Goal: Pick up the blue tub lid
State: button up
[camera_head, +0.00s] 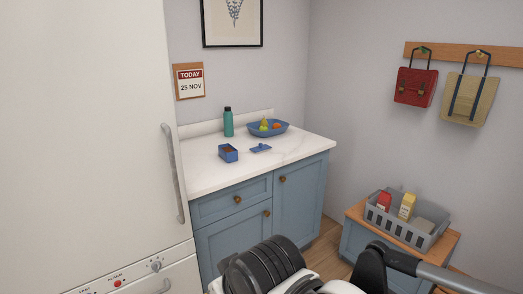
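The blue tub lid (260,148) lies on the white marble-look counter (205,179), just right of a small open blue tub (228,153) with brownish contents. The lid is off the tub and apart from it. Parts of my arm show at the bottom of the head view. My gripper cannot be made out in this view, and nothing of mine is near the lid.
A teal bottle (228,124) and a blue fruit bowl (282,129) stand behind the lid. A tall white fridge (85,120) rises left of the counter. A grey crate (378,216) with packages sits on a low wooden-topped unit at right.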

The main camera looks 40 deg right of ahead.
aim_at(260, 148)
jog(key=i+l+z, duration=0.3)
jog(key=i+l, duration=0.2)
jog(key=i+l+z, duration=0.25)
jog(key=i, duration=0.45)
jog(key=i+l+z, duration=0.3)
jog(key=i, duration=0.35)
jog(key=i+z, duration=0.3)
jog(key=i, duration=0.35)
